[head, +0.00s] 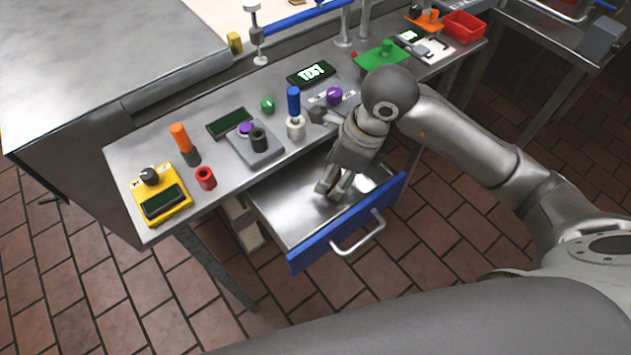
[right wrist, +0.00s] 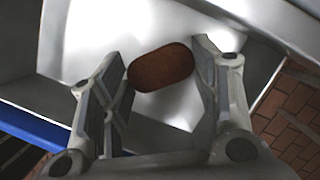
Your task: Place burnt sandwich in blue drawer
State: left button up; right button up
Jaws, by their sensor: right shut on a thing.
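The blue drawer (head: 318,246) is pulled open under the steel counter, its metal inside bare where I can see it. My right gripper (head: 332,188) points down into the open drawer. In the right wrist view, the burnt sandwich (right wrist: 160,67), a dark brown rounded piece, is held between the fingertips of my right gripper (right wrist: 165,70), over the bright drawer floor. Whether the sandwich touches the floor I cannot tell. The sandwich does not show in the head view. My left gripper is not in view.
The counter above the drawer holds a yellow device (head: 160,195), a red ring (head: 206,178), a green TEST display (head: 311,73), a green board (head: 381,55) and a red tray (head: 464,27). Open tiled floor (head: 180,310) lies before the drawer.

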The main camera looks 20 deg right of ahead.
aim_at(312, 192)
jog(key=shift+f, duration=0.45)
jog(key=shift+a, duration=0.15)
jog(key=a, duration=0.2)
jog(key=a+p, duration=0.1)
jog(key=shift+a+f, duration=0.4)
jog(key=shift+d+f, duration=0.1)
jog(key=shift+f, duration=0.15)
jog(key=shift+f, duration=0.15)
jog(key=o, duration=0.5)
jog(key=shift+c, duration=0.2)
